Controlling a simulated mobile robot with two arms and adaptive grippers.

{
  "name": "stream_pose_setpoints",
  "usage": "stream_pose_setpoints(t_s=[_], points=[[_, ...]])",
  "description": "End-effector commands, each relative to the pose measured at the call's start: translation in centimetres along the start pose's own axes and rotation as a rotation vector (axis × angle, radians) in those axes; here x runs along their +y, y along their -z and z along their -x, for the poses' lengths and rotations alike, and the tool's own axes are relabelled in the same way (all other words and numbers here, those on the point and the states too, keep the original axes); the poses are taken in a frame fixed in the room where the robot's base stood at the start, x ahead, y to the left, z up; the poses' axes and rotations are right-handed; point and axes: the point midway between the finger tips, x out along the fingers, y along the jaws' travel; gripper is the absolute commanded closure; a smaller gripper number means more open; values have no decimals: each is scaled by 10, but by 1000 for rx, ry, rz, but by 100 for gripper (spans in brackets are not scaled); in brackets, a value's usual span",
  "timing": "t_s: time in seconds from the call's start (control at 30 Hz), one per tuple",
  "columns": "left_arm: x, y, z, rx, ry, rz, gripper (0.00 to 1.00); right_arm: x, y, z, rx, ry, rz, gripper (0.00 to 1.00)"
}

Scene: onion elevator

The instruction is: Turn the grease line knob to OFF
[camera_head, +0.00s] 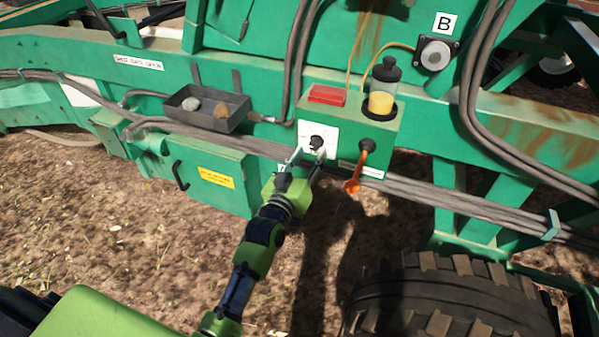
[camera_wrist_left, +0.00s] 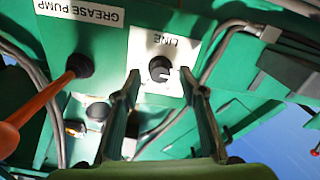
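The grease line knob (camera_head: 316,142) is a small round black knob on a white plate, on the front of a green box. It also shows in the wrist view (camera_wrist_left: 159,68), beside an upside-down label that reads LINE. My left gripper (camera_head: 307,157) is open in front of the plate, with its fingers pointing at the knob. In the wrist view the left gripper's fingertips (camera_wrist_left: 160,82) lie on either side of the knob, with a visible gap on each side. The knob's pointer setting is too small to read. My right gripper is not in view.
An orange-handled lever (camera_head: 354,184) hangs close right of the knob; its label reads GREASE PUMP in the wrist view. A red block (camera_head: 326,95) and a grease reservoir (camera_head: 382,92) sit on the box. A tray (camera_head: 190,104) with stones is left. Cables run below.

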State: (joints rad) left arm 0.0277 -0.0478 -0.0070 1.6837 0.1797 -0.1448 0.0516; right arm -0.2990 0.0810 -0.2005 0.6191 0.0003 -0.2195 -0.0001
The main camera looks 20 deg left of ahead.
Motion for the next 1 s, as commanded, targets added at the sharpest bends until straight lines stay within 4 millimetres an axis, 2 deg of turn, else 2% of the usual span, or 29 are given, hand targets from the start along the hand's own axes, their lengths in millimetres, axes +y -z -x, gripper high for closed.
stream_pose_setpoints(t_s=[0.1, 0.3, 0.5, 0.67, 1.0], points=[[0, -2, 26, -3, 0, 0, 62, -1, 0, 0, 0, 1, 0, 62], [0, -2, 65, -4, 0, 0, 62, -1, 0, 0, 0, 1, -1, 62], [0, -1, 89, -3, 0, 0, 62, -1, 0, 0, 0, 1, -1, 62], [0, -1, 96, -3, 0, 1, 62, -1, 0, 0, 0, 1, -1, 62], [0, -1, 97, -2, 0, 1, 62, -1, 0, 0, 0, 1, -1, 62]])
